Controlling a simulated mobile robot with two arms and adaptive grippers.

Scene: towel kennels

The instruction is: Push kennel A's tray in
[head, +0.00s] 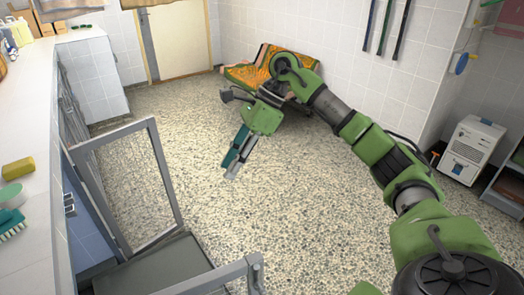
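A dark grey flat tray (165,272) juts out at the bottom left, low beside the counter. I see no label to confirm that it is kennel A's. A grey-framed kennel door (157,165) stands swung open at its far side. Another grey frame (215,281) crosses its near side at the bottom edge. My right gripper (231,168) hangs over the open floor, right of the door and apart from both door and tray. Its fingers point down and left with nothing seen in them; they overlap, so their opening is unclear. My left gripper is out of view.
A long white counter (28,130) runs along the left, with a yellow sponge (18,169) and a green brush (10,224) on it. An orange patterned bed (252,72) lies at the back. A white appliance (472,149) stands right. The speckled middle floor is clear.

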